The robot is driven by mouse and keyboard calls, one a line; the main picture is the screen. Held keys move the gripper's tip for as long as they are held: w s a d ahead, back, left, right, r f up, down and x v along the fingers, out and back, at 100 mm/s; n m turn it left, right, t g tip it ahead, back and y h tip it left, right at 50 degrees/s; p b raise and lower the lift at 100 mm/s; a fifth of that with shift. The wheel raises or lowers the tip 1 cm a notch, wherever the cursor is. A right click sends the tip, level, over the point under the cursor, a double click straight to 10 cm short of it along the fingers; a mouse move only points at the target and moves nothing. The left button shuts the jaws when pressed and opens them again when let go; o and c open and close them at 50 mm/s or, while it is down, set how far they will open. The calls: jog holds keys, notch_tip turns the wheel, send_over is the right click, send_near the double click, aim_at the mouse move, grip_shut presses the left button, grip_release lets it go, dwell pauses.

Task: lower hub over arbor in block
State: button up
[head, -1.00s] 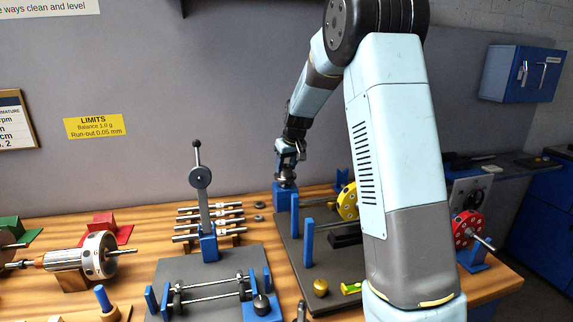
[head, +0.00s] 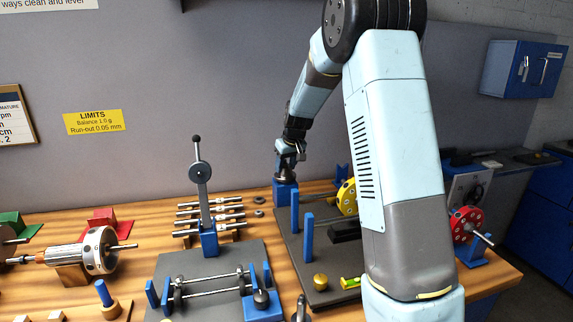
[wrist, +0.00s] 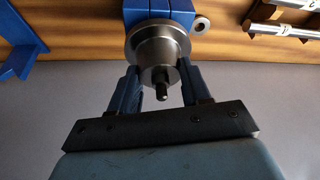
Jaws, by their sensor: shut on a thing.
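The steel hub (wrist: 146,54) is a round, stepped, flanged piece in the wrist view, held between the blue fingers of my gripper (wrist: 161,77). The dark tip of the arbor (wrist: 161,86) sticks out through the middle of the hub, so the hub is around it. The blue block (wrist: 160,8) is just beyond the hub. In the head view my gripper (head: 287,158) is over the block (head: 285,194) at the back of the bench, with the hub (head: 286,178) right at the block's top. I cannot tell whether the hub touches the block.
A small washer (wrist: 201,24) lies beside the block. Arbors on a rack (head: 210,215) lie to the left. A blue post (head: 309,232) and a yellow rotor (head: 347,197) stand on a dark plate to the right. A gauge stand (head: 203,200) is left of the gripper.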

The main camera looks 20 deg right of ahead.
jog(key=shift+f, duration=0.1)
dwell(0.3)
jog(key=o, duration=1.2)
jog(key=shift+f, duration=0.1)
jog(key=shift+r, duration=5.1)
